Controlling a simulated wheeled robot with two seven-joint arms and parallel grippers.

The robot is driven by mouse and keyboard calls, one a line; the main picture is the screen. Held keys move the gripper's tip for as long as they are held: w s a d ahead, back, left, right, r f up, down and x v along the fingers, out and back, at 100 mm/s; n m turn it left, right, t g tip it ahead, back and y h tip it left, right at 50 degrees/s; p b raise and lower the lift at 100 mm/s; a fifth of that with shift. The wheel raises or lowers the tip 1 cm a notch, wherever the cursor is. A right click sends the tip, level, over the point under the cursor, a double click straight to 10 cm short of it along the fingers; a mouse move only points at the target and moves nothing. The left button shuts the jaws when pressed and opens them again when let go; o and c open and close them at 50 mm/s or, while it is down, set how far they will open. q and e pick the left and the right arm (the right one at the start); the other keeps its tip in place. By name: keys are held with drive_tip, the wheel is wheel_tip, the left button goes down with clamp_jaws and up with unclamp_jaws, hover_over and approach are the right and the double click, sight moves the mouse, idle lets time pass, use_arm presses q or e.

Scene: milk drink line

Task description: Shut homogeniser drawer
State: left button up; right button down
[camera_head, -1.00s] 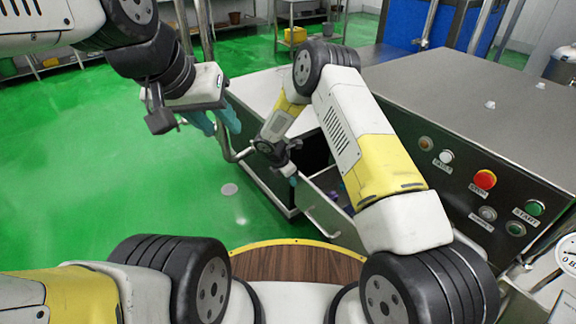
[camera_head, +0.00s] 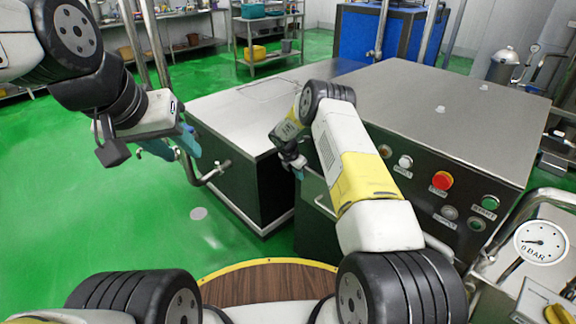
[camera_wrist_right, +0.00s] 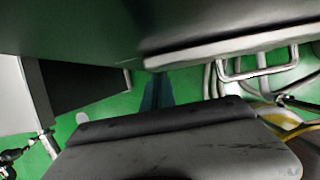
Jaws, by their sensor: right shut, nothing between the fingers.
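The homogeniser (camera_head: 440,110) is the steel cabinet with a button panel at the right of the head view. Its drawer front (camera_head: 313,225) stands at the cabinet's left part, with a bar handle (camera_head: 324,207). No drawer interior shows; my right arm hides part of the join, so I cannot tell whether a gap is left. My right gripper (camera_head: 299,172) is shut and empty at the drawer front's upper left. In the right wrist view its fingers (camera_wrist_right: 157,92) are together beside the panel's pale edge, left of the handle (camera_wrist_right: 258,66). My left gripper (camera_head: 172,146) is open and empty over the floor.
A pressure gauge (camera_head: 541,243) and pipes are at the lower right. Green floor (camera_head: 100,200) at the left is clear.

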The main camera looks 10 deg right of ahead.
drive_tip(key=shift+w+d, duration=0.25)
drive_tip(key=shift+d, duration=0.1)
drive_tip(key=shift+w+d+r, duration=0.1)
drive_tip(key=shift+d+r, duration=0.05)
drive_tip(key=s+a+r, duration=0.5)
drive_tip(key=a+r, duration=0.2)
drive_tip(key=r, duration=0.2)
drive_tip(key=s+d+r+m+y, duration=0.15)
drive_tip(key=s+r+m, duration=0.3)
drive_tip(key=r, duration=0.45)
drive_tip(key=s+d+r+m, duration=0.25)
drive_tip(key=s+r, duration=0.35)
drive_tip(key=r, duration=0.4)
drive_tip(key=s+d+r+m+y, duration=0.1)
drive_tip(key=s+d+r+m, duration=0.1)
drive_tip(key=s+r+m, duration=0.5)
drive_tip(key=s+r+m+t+y, duration=0.1)
drive_tip(key=s+r+m, duration=0.3)
drive_tip(key=s, duration=0.8)
drive_tip(key=s+r+m+t+y, duration=0.2)
drive_tip(key=s+r+m, duration=0.3)
drive_tip(key=s, duration=0.7)
drive_tip(key=shift+s+r+m, duration=0.2)
drive_tip(key=shift+s+m, duration=0.1)
drive_tip(key=shift+m, duration=0.6)
